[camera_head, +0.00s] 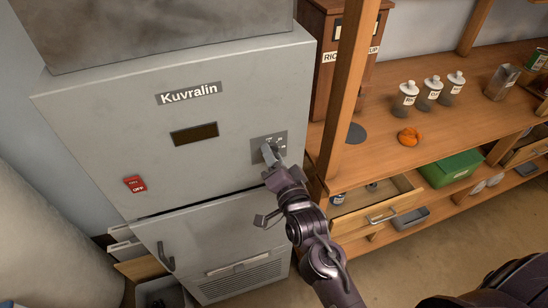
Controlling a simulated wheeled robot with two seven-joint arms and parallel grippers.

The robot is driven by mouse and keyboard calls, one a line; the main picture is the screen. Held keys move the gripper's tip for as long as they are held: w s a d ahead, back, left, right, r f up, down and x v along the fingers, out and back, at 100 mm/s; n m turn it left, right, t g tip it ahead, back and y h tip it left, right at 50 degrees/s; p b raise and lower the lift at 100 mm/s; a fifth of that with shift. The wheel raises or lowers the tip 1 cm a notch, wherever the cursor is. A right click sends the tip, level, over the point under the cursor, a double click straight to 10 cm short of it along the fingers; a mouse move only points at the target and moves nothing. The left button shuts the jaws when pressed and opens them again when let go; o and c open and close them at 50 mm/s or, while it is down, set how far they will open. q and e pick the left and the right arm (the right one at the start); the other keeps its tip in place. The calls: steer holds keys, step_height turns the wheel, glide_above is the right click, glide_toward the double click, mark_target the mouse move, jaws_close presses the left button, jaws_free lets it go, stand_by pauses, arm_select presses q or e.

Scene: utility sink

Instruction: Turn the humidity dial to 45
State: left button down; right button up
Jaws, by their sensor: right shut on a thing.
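The grey Kuvralin cabinet (100,110) has a small dial plate (256,141) with pale markings on the right part of its front. My right gripper (271,153) is at this plate, shut on the humidity dial. The dial itself is mostly hidden by the fingers, so its setting cannot be read. A dark display (194,134) to the left of the plate shows no readable number. My left gripper is not in view.
A red switch (135,184) marked OFF is at the cabinet's lower left. A door handle (165,257) sticks out below. To the right, a wooden shelf (455,125) holds white-lidded jars (428,94), and an open drawer (380,208) juts out near my right arm.

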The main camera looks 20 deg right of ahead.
steer(key=shift+m, duration=0.5)
steer(key=o, duration=1)
steer(key=s+b, duration=0.3)
steer(key=s, duration=0.4)
steer(key=shift+s+d, duration=0.1)
steer(key=shift+s, duration=0.3)
